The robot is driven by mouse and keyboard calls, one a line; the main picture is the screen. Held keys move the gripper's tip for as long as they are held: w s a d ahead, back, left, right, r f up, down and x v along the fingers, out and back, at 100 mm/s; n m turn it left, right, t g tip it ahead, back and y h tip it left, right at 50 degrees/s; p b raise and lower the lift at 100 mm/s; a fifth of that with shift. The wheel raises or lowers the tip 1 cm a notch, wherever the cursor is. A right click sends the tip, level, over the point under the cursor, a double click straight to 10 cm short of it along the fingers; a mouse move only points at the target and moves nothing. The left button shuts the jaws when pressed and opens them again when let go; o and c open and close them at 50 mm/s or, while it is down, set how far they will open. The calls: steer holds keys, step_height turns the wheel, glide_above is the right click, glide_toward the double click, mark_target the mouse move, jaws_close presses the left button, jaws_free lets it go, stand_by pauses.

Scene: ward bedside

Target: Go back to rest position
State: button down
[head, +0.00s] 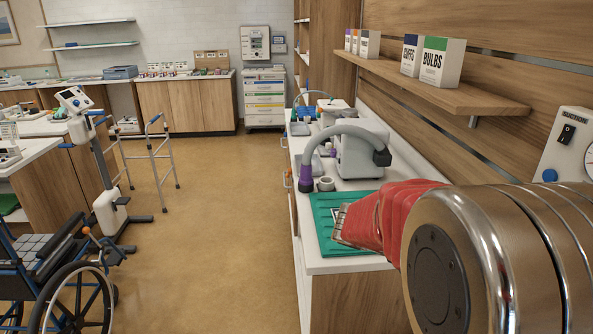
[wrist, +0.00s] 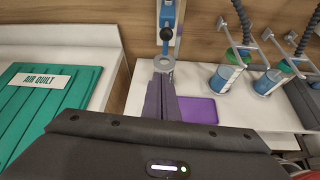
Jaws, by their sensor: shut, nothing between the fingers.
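My gripper (wrist: 160,82) shows in the wrist view as two dark fingers pressed together, with nothing between them. The fingers point toward a grey ring at the foot of a blue upright fitting (wrist: 168,25). I cannot tell whether they touch it. My arm, with a red cover and metal joint, fills the lower right of the head view, and my fingers are not clear there. A green ribbed quilt labelled AIR QUILT (wrist: 65,108) lies on the white counter left of my gripper. A green mat-like piece, probably the same quilt, shows in the head view (head: 325,207).
A purple tray (wrist: 198,109) lies right of my fingers. Two blue-labelled bottles (wrist: 228,72) hang in wire holders beside it. A shelf (head: 440,92) with boxes overhangs the counter. A white machine with a grey hose (head: 362,152) stands there. The floor (head: 225,230) is open between wheelchair and counter.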

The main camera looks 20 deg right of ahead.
steer(key=s+a+f+m+t+y, duration=0.1)
steer(key=s+a+f+m+y, duration=0.15)
steer(key=a+m, duration=0.35)
steer(key=s+a+f+m+y, duration=0.2)
steer(key=a+f+m+y, duration=0.2)
steer(key=a, duration=0.3)
steer(key=s+a+r+m+t+y, duration=0.1)
steer(key=a+r+m+t+y, duration=0.1)
steer(key=a, duration=0.8)
steer(key=s+a+r+m+t+y, duration=0.2)
steer(key=a+r, duration=0.4)
steer(key=a, duration=0.3)
steer(key=t+y, duration=0.1)
steer(key=t, duration=0.1)
steer(key=shift+s+a+r+m+t, duration=0.15)
steer(key=shift+s+a+m+t, duration=0.15)
steer(key=shift+a+t, duration=0.1)
steer(key=shift+d+y, duration=0.1)
steer(key=shift+y, duration=0.15)
